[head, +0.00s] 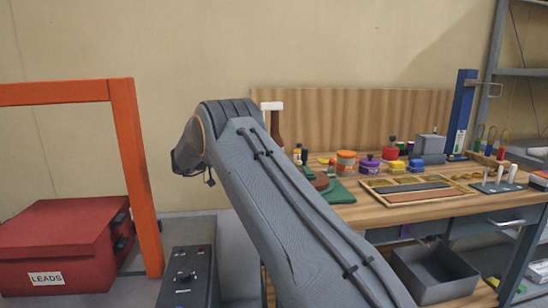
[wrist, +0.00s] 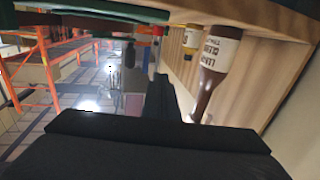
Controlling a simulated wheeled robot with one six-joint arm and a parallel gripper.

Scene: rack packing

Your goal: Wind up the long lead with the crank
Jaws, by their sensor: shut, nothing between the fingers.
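My gripper (wrist: 163,88) shows as a dark shape in the wrist view, with its fingers together and nothing held between them. In the head view it is hidden beyond my raised arm. A red case (head: 50,240) with a "LEADS" label stands at the lower left in the head view, lid down, so its contents are hidden. A blue upright post (head: 461,112) with a bent grey rod at its top stands at the bench's back right; I cannot tell if this is the crank. I cannot make out a long lead for certain in either view.
A wooden bench (head: 440,207) holds jars, yellow blocks, a framed tray (head: 385,199) and tools. An open grey bin (head: 434,284) sits below its front. An orange frame (head: 137,180) stands at left. A brown bottle (wrist: 214,65) is close beside my gripper in the wrist view.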

